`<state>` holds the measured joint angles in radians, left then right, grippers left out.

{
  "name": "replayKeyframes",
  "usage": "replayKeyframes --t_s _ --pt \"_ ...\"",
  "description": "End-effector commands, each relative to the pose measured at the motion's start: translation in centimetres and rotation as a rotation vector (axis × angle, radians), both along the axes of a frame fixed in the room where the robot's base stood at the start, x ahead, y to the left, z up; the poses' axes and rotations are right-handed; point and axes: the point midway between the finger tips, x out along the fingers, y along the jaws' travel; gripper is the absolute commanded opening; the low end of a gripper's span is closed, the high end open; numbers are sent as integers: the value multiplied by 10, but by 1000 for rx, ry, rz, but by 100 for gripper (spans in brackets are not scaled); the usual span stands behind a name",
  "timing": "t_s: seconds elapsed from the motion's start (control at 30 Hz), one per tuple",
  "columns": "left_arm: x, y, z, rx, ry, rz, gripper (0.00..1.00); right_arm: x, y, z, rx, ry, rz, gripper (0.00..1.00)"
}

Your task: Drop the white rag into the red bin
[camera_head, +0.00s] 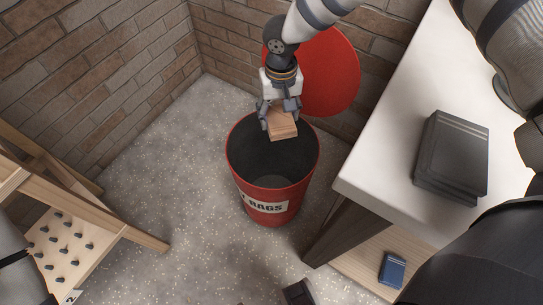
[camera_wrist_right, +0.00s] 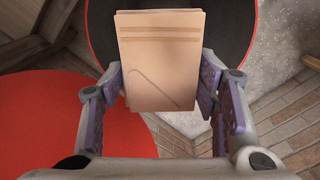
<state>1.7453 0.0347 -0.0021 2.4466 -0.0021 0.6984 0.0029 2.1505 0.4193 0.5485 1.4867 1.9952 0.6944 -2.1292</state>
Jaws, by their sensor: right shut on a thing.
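My right gripper (camera_head: 278,110) is shut on a folded, tan, flat rag-like thing (camera_head: 283,127) with stripes near one end. It looks tan rather than white; I see no white rag elsewhere. In the right wrist view the held thing (camera_wrist_right: 160,65) sits between both fingers, with the dark bin opening behind it. The red bin (camera_head: 267,205), with a "RAGS" label, stands open on the floor. The held thing is over the back part of its mouth. Its inside is dark and looks empty. My left gripper is out of view.
A round red lid (camera_head: 330,75) stands up behind the bin, against the brick wall. A white-topped table (camera_head: 385,150) at the right bears a dark grey folded stack (camera_head: 452,155). A small blue thing (camera_head: 393,270) lies on its lower shelf. A wooden rack (camera_head: 75,215) is at the left.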

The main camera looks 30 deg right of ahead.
Motion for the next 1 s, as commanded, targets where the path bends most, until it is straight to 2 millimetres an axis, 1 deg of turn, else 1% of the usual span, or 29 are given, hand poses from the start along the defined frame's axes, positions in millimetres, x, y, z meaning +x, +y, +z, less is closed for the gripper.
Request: replayKeyframes --t_s 0.03,0.1,0.2,0.3,0.43,0.67,0.7,0.77,0.8,1.0 --pt "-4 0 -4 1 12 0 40 -2 0 -12 -1 7 1 26" --pt "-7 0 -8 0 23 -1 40 -2 0 -23 -1 8 1 26" --pt "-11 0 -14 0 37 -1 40 -3 0 -38 -2 8 2 26" --pt "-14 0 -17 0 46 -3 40 -2 0 -48 0 5 1 26" --pt "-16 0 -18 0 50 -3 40 -1 0 -52 0 3 2 26" --pt "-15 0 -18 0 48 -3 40 -1 0 -51 0 1 2 26" --pt "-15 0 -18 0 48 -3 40 -1 0 -51 0 1 2 63" --pt "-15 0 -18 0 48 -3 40 -1 0 -51 0 1 1 76" --pt "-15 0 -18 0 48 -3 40 -1 0 -51 0 1 1 79" --pt "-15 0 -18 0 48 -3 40 -1 0 -51 0 1 1 79"
